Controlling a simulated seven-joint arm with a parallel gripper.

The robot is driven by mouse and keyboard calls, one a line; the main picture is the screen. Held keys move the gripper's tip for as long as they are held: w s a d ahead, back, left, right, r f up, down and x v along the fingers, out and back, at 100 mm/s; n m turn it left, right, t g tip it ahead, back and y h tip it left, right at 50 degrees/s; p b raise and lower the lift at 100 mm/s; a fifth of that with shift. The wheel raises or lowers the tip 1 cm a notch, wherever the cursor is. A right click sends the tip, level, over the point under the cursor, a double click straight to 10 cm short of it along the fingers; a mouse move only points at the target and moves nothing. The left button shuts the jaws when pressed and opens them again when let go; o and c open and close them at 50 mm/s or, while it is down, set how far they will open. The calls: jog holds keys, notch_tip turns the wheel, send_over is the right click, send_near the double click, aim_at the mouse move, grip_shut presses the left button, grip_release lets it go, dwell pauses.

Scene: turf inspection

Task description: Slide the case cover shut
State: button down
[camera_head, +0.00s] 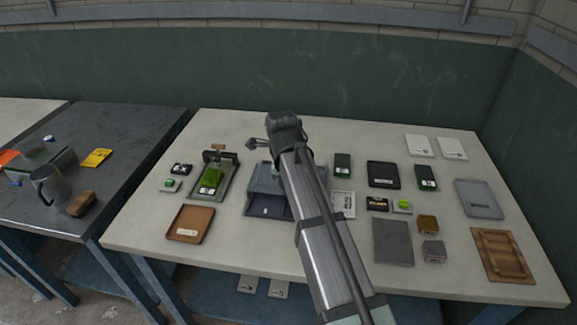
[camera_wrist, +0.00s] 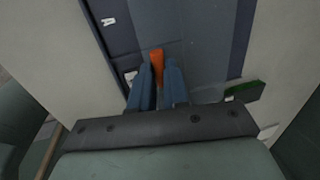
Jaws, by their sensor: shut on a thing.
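The blue-grey case (camera_head: 267,206) stands near the middle of the pale table, partly hidden behind my arm. In the wrist view its flat blue-grey top (camera_wrist: 205,40) fills the upper middle, with a darker strip along the left. I cannot tell for sure which panel is the cover or how far it is open. An orange tab (camera_wrist: 157,58) stands on the case. My gripper (camera_wrist: 159,72) has its two blue fingers shut on this tab, one on each side. In the head view my arm hides the fingers and the tab.
A fixture with a green board (camera_head: 211,180) and a brown tray (camera_head: 190,223) lie left of the case. Right of it are a black tray (camera_head: 383,174), a grey plate (camera_head: 393,241) and several small parts. A green-edged piece (camera_wrist: 245,91) lies close to the gripper's right.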

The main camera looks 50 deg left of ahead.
jog(key=s+d, duration=0.4)
jog(key=shift+s+d, duration=0.1)
jog(key=shift+s, duration=0.05)
jog(key=c, duration=1.1)
grip_release()
jog(key=shift+r, duration=0.6)
notch_tip(320, 180, up, 12)
jog(key=s+d, duration=0.1)
jog(key=d, duration=0.1)
jog(key=shift+s+r, duration=0.15)
jog(key=shift+s, duration=0.25)
jog(key=shift+a, duration=0.15)
